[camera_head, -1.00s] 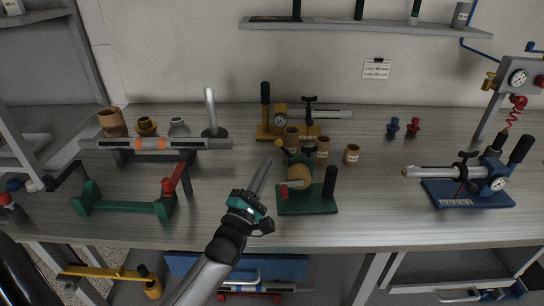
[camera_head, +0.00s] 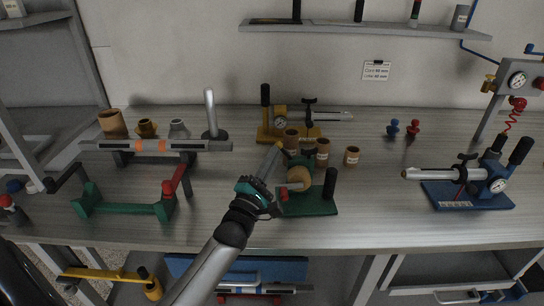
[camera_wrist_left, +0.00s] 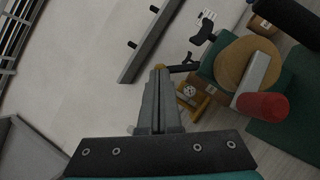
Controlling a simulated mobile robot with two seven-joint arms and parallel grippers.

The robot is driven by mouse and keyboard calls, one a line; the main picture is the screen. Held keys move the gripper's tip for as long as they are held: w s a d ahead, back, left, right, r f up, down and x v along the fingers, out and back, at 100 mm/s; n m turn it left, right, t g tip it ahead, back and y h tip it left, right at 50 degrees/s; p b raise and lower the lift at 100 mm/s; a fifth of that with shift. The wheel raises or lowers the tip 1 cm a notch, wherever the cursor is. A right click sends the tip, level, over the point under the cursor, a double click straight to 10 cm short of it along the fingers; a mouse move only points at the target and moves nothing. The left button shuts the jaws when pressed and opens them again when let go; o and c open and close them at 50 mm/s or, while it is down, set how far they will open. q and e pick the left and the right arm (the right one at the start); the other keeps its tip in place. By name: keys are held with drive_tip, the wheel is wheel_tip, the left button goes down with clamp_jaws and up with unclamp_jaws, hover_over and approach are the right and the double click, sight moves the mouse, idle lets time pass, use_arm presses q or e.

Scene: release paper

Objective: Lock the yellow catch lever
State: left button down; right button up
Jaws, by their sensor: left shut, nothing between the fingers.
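The green fixture (camera_head: 315,208) stands on the bench near the middle, with a tan round disc (camera_head: 299,177), a red-ended bar and an upright black handle. The yellow tip of a catch lever (camera_head: 279,144) is at the fixture's left rear. My left gripper (camera_head: 272,155) is shut and empty, its fingertips at this tip in the head view. In the left wrist view the yellow tip (camera_wrist_left: 160,67) peeks out just beyond the fingertips, and its dark lever runs right to the fixture. I cannot tell whether they touch. My right gripper is not in view.
Tan cups (camera_head: 352,156) and a yellow fixture (camera_head: 268,130) stand close behind. A blue fixture (camera_head: 468,196) is at the right. A green frame (camera_head: 125,207) and a grey rack (camera_head: 190,145) are at the left. The bench is clear between the green and blue fixtures.

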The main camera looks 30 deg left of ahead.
sight(283, 150)
use_arm(q)
drive_tip(key=m+g+p, duration=0.1)
drive_tip(key=m+p, duration=0.1)
drive_tip(key=p, duration=0.1)
drive_tip(key=w+d+r+m+g+h+p, duration=0.1)
drive_tip(key=m+p, duration=0.1)
drive_tip(key=p, duration=0.2)
drive_tip(key=d+r+m+g+h+p, duration=0.1)
drive_tip(key=m+p, duration=0.2)
drive_tip(key=shift+w+r+p, duration=0.25)
drive_tip(key=shift+p, duration=0.15)
drive_tip(key=shift+f, duration=0.1)
